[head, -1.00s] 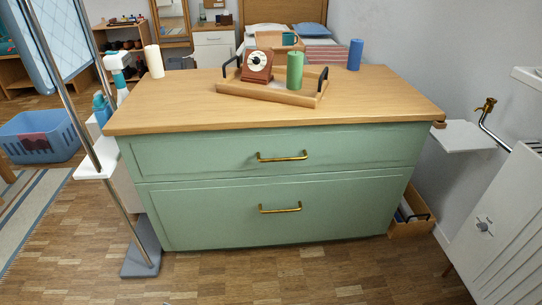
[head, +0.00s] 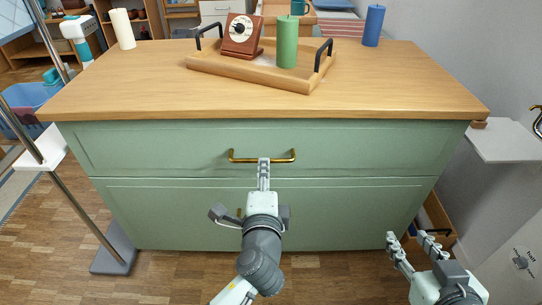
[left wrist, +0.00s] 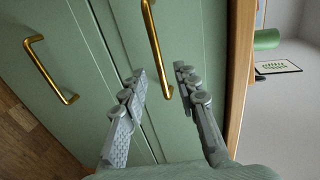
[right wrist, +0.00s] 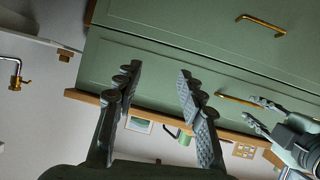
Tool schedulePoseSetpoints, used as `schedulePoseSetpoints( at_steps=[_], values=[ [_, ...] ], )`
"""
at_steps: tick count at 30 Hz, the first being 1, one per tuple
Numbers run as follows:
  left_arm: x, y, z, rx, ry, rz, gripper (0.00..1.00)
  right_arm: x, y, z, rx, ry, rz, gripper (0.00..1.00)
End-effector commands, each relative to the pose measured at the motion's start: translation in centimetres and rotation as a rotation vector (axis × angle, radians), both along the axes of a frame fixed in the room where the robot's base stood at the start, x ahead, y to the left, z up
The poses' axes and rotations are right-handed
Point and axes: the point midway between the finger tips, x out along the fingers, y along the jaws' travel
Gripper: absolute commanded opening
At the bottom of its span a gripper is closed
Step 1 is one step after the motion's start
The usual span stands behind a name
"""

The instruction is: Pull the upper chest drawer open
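The green chest (head: 150,215) has its upper drawer (head: 160,150) shut, its front flush. The upper drawer's brass handle (head: 240,160) runs level across its middle. My left gripper (head: 264,165) is in front of this handle, its fingers overlapping it in the head view. In the left wrist view, the open left fingers (left wrist: 162,88) stand on either side of the upper handle (left wrist: 153,40), with its near end between them; contact is not visible. My right gripper (head: 410,240) is open and empty, low in front of the chest's right side; it also shows in the right wrist view (right wrist: 157,80).
The wooden top (head: 130,85) bears a tray (head: 225,70) with a dial device (head: 241,35) and green candle (head: 287,45). The lower handle (left wrist: 50,70) is beside my left gripper. A metal stand (head: 85,205) is left; a white shelf (head: 495,145) is right.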

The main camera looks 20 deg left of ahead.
Motion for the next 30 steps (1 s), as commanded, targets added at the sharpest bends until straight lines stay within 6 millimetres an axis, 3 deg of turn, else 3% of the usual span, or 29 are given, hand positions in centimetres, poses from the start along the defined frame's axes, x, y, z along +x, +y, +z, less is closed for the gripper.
schedulePoseSetpoints(
  at_steps=[6,12,23,30],
  values=[
    [3.5,1.1,-0.7,0.001,-0.001,0.002,0.3,0.3,0.6,0.6,0.015,-0.036,0.01,0.4],
    [5.6,1.7,-1.3,-0.001,0.002,0.002,0.3,0.6,1.0,1.3,0.029,-0.069,0.019,0.4],
    [6.2,1.9,-1.4,-0.004,0.003,0.003,0.3,0.7,1.2,1.5,0.034,-0.082,0.02,0.4],
    [6.2,1.9,-1.4,-0.004,0.003,0.003,0.01,0.7,1.2,1.5,0.035,-0.081,0.021,0.4]
  ],
)
